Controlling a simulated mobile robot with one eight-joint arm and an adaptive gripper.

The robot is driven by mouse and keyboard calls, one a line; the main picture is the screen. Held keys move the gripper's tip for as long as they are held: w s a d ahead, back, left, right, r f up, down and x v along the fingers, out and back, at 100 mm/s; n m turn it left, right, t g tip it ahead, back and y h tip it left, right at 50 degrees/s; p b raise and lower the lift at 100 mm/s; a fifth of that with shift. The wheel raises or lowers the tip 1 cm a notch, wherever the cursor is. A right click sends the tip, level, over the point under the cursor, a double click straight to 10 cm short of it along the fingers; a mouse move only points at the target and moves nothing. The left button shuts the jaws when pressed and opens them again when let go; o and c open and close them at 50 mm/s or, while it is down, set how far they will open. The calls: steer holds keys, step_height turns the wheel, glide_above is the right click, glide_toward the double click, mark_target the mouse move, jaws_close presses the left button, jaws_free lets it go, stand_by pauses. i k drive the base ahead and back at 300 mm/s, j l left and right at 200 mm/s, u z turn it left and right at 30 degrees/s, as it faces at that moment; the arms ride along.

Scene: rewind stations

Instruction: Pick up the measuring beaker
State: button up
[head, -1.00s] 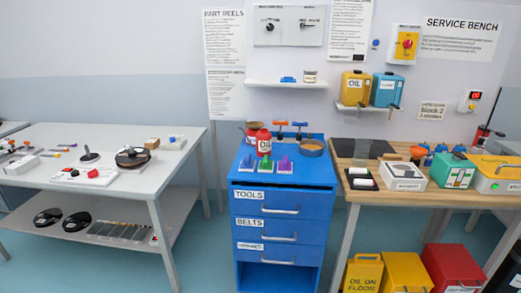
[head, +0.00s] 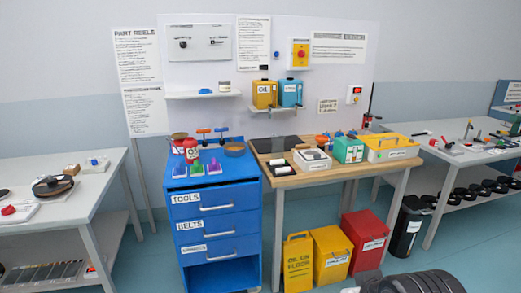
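I cannot make out a measuring beaker for certain at this size. A small pale jar (head: 224,87) with a dark label stands on the left wall shelf (head: 190,96); I cannot tell whether it is a beaker. The wooden service bench (head: 300,180) holds a dark mat, a white box (head: 312,162) and a green box (head: 347,151), with small items behind them. My gripper is not in view.
A blue drawer cabinet (head: 216,222) stands left of the bench, with bottles and a tan dish on top. Yellow and red bins (head: 363,242) and a black bin (head: 406,228) stand on the floor. White tables flank left and right (head: 484,160). Dark ridged round shapes (head: 415,284) show at the bottom right.

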mark_target(278, 140)
steer(key=i+l+u, duration=0.4)
steer(key=i+l, duration=1.85)
